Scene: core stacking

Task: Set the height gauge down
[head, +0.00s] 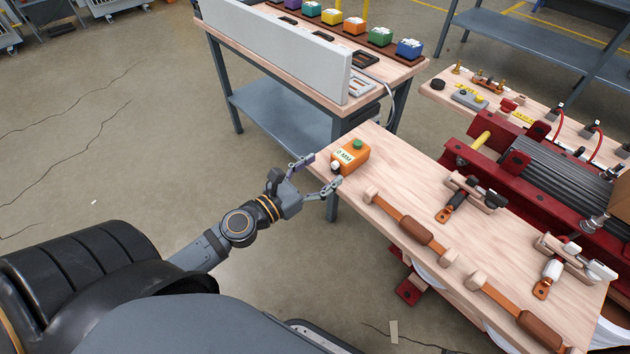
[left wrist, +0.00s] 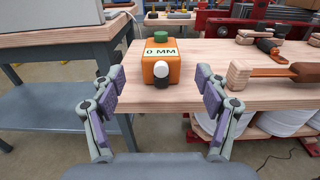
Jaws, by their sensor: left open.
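The height gauge (head: 350,157) is an orange block with a green knob on top and a white label reading "0 MM". It stands upright on the near left corner of the wooden bench (head: 400,185). In the left wrist view the gauge (left wrist: 161,66) shows a round white button on its front face. My left gripper (head: 322,174) is open, with its fingers spread at the bench edge, just short of the gauge. In the left wrist view my left gripper (left wrist: 163,90) has one finger to each side of the gauge, not touching it. My right gripper is not in view.
Wooden-handled tools (head: 410,224) lie on stands along the bench to the right. Clamps (head: 470,195) and a red machine (head: 500,150) stand behind them. Another table with a grey panel (head: 290,50) and coloured blocks (head: 355,26) is at the back left.

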